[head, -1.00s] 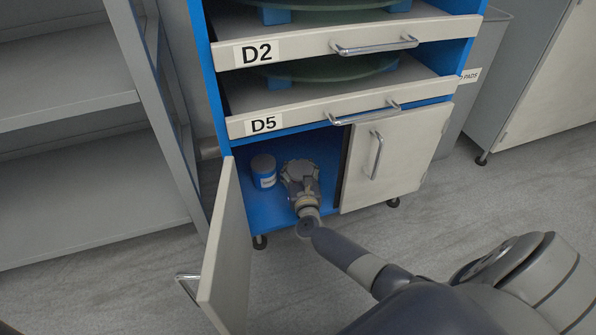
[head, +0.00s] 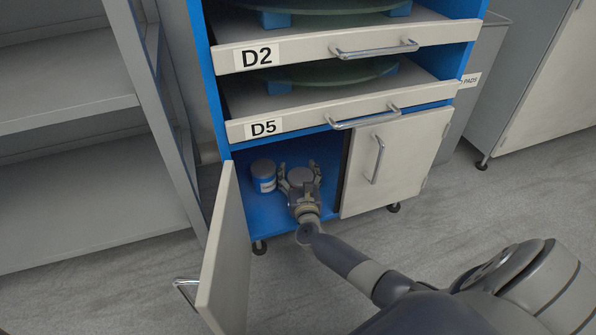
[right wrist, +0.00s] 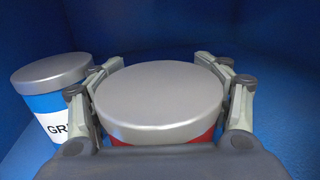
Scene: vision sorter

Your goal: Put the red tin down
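In the right wrist view the fingers (right wrist: 168,64) reach around the lid, open. The tin's lower part is hidden by the gripper. My left gripper is not in view.
A blue tin (head: 263,175) with a grey lid and white label stands just left of the red tin. The open left door (head: 226,255) juts out; the right door (head: 393,160) is shut. Drawer D5 (head: 300,120) overhangs the opening.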

